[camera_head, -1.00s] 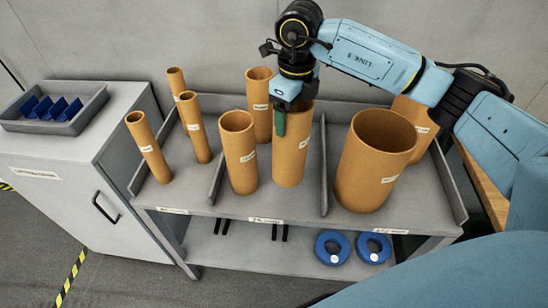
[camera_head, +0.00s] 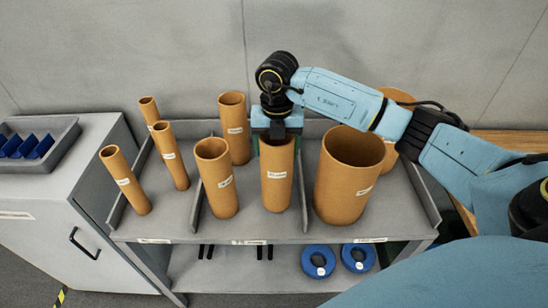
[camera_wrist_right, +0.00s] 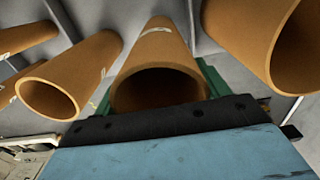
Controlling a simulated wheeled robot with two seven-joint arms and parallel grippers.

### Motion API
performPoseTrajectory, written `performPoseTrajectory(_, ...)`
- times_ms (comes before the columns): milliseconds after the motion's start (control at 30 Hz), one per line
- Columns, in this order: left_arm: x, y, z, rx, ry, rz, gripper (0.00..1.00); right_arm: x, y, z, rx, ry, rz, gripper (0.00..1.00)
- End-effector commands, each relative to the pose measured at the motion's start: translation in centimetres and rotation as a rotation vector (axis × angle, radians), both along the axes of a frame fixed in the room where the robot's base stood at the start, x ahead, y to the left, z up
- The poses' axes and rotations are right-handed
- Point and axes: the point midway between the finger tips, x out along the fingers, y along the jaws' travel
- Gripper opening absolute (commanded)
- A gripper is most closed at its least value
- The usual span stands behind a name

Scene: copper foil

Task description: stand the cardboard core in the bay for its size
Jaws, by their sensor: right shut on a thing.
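The cardboard core (camera_head: 277,178) is a brown mid-size tube with a white label. It stands about upright in the middle bay of the grey rack (camera_head: 240,228), between two low dividers. I cannot tell whether its base touches the shelf. My right gripper (camera_head: 277,138) is shut on its upper end from behind. In the right wrist view, the green fingers (camera_wrist_right: 158,90) flank the core (camera_wrist_right: 155,50), its open mouth facing the camera. Two similar tubes stand in the same bay: one to the left (camera_head: 217,180), one behind (camera_head: 235,128). My left gripper is not in view.
Several thin tubes (camera_head: 125,182) stand in the left bay. A wide tube (camera_head: 345,180) stands in the right bay, with another (camera_head: 398,98) behind it. Blue rings (camera_head: 318,262) lie on the lower shelf. A cabinet with a tray (camera_head: 62,138) is at left.

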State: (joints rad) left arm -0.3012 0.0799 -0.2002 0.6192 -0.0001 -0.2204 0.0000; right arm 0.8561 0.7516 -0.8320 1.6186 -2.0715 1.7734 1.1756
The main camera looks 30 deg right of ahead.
Motion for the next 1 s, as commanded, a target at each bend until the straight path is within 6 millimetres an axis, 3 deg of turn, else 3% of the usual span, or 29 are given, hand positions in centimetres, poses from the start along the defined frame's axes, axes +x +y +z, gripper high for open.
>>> performPoseTrajectory(300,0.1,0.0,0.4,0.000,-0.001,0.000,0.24,0.0,0.1,-3.6,0.001,0.002,0.001,0.30)
performPoseTrajectory(667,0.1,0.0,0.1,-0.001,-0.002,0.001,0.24,0.0,0.0,-4.2,0.001,-0.002,0.002,0.30)
performPoseTrajectory(700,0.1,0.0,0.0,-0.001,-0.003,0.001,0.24,0.0,0.0,-4.3,0.001,-0.001,0.002,0.75)
performPoseTrajectory(867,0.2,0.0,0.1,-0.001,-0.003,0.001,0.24,0.0,0.0,-4.2,0.001,-0.001,0.002,0.96)
performPoseTrajectory(1000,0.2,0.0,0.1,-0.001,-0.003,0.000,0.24,0.0,0.0,-4.2,0.001,-0.001,0.002,0.96)
